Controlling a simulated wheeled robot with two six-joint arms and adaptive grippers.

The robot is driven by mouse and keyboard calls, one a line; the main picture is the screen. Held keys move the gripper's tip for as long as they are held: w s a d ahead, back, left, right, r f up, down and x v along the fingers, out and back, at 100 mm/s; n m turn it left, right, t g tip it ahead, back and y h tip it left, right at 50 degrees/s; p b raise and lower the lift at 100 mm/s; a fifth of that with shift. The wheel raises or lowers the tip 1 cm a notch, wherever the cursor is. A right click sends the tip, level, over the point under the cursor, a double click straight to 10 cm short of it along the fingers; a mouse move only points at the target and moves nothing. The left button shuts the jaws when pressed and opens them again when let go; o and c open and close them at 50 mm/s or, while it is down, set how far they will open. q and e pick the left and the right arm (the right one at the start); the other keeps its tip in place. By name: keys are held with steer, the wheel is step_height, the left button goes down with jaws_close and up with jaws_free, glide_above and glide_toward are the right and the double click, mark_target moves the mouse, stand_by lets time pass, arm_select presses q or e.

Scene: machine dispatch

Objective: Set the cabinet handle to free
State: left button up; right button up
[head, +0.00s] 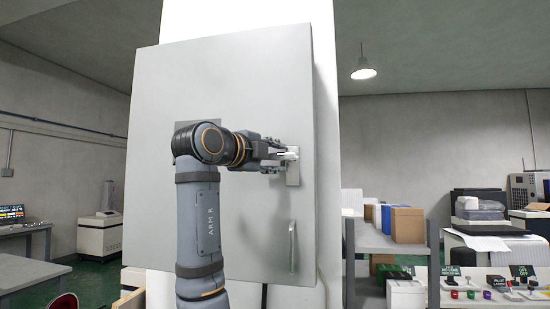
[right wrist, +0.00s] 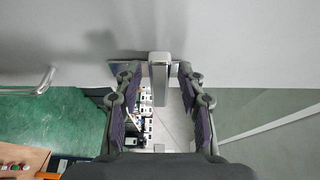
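The grey cabinet (head: 230,110) is closed and mounted on a white pillar. Its handle is a pale lever (head: 290,153) on a small metal plate (head: 293,174) near the door's right edge. In the right wrist view the lever (right wrist: 159,70) stands out from the door between my fingers. My right gripper (head: 280,158) is at the lever, its fingers open on both sides with a visible gap to each. In the head view it partly hides the lever and plate. Any markings for the handle's positions are not readable. My left gripper is in neither view.
A fixed pull bar (head: 292,246) sits lower on the door; it also shows in the right wrist view (right wrist: 35,84). A shelf with boxes (head: 407,224) and a table with coloured buttons (head: 487,295) stand to the right. The space before the door's left side is clear.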

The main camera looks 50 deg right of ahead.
steer(key=s+a, duration=0.1)
steer(key=a, duration=1.1)
steer(key=shift+d, duration=0.1)
